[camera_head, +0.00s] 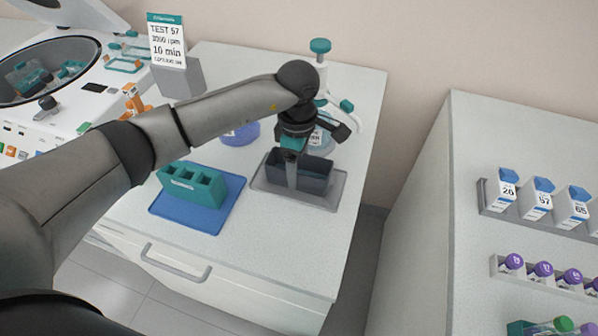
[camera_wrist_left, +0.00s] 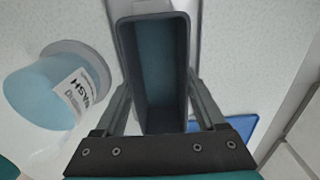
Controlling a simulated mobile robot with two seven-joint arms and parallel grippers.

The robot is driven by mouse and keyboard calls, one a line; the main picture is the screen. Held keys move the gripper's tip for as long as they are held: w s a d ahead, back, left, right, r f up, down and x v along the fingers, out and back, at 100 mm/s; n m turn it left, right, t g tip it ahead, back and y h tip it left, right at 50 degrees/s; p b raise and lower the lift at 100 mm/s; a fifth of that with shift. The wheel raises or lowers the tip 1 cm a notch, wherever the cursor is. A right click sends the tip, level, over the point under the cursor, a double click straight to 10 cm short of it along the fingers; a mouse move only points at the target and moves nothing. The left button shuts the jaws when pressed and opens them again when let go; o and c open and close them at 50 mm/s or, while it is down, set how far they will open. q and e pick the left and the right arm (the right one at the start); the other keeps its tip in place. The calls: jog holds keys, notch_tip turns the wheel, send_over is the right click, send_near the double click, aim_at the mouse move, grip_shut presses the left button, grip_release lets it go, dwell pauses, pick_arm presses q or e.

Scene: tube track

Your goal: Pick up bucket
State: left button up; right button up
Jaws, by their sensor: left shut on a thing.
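The bucket (camera_head: 316,180) is a dark grey open box at the grey tray (camera_head: 338,192) on the white bench. In the left wrist view the bucket (camera_wrist_left: 155,20) fills the middle, and its blue-grey inside looks empty. My left gripper (camera_head: 293,170) points down over it, shut on its two long sides with one finger on each. The near finger shows against the front wall; the far finger is mostly hidden in the head view. I cannot tell whether the bucket touches the tray.
A teal rack (camera_head: 192,186) stands on a blue mat (camera_head: 220,212) to the left. A wash bottle (camera_wrist_left: 50,95) is close beside the bucket. A centrifuge (camera_head: 60,75) is at the far left. A shelf unit (camera_head: 470,130) with labelled boxes stands right, across a gap.

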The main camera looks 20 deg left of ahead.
pick_arm(q)
jog(key=c, duration=0.8)
jog(key=shift+o, duration=0.2)
notch_tip(320, 180, up, 20)
jog(key=shift+p, duration=0.3)
jog(key=shift+r, duration=0.2)
notch_tip(320, 180, up, 5)
jog(key=p, duration=0.3)
jog(key=shift+f, duration=0.15)
